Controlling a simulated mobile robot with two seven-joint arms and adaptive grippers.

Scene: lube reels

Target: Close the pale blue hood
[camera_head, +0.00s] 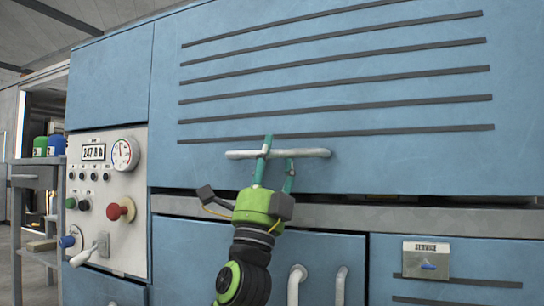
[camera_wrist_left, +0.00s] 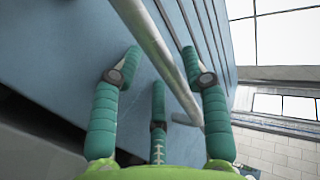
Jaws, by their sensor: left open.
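The pale blue hood (camera_head: 340,95) is a large panel with several dark horizontal slats, above a grey ledge. A dark gap shows under its lower edge at the right, so it looks slightly open. A pale bar handle (camera_head: 312,153) runs across its lower part. My left gripper (camera_head: 277,160) is open at the handle, one green finger crossing in front of the bar. In the left wrist view the handle (camera_wrist_left: 162,55) passes between the spread fingers of the gripper (camera_wrist_left: 160,65). I cannot tell whether they touch it. My right gripper is not in view.
A control panel (camera_head: 120,215) with a gauge, knobs and a red button stands at the left. Lower blue doors with pale handles (camera_head: 297,284) and a service plate (camera_head: 427,260) lie below the ledge (camera_head: 420,218). A grey cart (camera_head: 35,178) holds containers at far left.

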